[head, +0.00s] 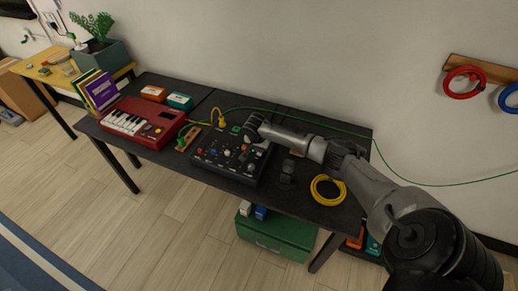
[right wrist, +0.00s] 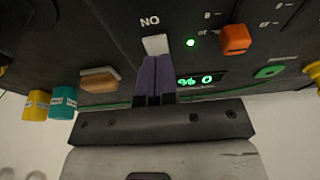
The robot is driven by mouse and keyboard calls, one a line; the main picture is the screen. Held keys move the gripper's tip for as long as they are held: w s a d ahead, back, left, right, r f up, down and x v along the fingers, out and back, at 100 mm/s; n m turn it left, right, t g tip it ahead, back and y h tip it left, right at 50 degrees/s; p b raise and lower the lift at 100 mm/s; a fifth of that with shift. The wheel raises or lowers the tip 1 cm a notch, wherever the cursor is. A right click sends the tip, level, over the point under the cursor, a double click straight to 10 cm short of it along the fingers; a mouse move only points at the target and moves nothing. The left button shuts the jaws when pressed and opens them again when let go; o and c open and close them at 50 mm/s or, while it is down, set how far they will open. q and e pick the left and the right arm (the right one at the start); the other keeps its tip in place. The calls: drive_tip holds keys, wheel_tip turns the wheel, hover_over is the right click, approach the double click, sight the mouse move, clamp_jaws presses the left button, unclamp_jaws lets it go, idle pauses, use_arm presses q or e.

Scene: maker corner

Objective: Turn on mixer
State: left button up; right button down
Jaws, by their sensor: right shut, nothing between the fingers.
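The mixer (head: 212,158) is a black box with coloured knobs on the dark table, below the end of my right arm in the head view. In the right wrist view its panel shows a white switch (right wrist: 155,45) beside letters that read "NO" in this picture. A small green light (right wrist: 190,42) glows beside the switch, and a display (right wrist: 200,79) shows green characters. My right gripper (right wrist: 155,62) is shut and empty, its purple fingertips at the edge of the white switch. I cannot tell whether they touch it. My left gripper is not in view.
A red keyboard (head: 143,121) stands left of the mixer, with orange (head: 153,93) and teal (head: 180,101) boxes behind. A yellow cable coil (head: 328,190) lies to the right. A green cable (head: 300,118) runs along the back. A green crate (head: 275,238) is under the table.

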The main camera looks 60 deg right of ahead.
drive_tip(key=shift+r, duration=0.15)
drive_tip(key=p+v, duration=0.1)
drive_tip(key=p, duration=0.1)
drive_tip(key=p+v, duration=0.1)
drive_tip(key=p, duration=0.1)
drive_tip(key=p+v, duration=0.2)
drive_tip(key=shift+d+r, duration=0.1)
drive_tip(key=shift+d, duration=0.15)
drive_tip(key=shift+a+r, duration=0.2)
drive_tip(key=shift+r, duration=0.15)
drive_tip(key=a+v, duration=0.2)
drive_tip(key=v, duration=0.6)
drive_tip(key=shift+p, duration=0.45)
drive_tip(key=shift+s, duration=0.15)
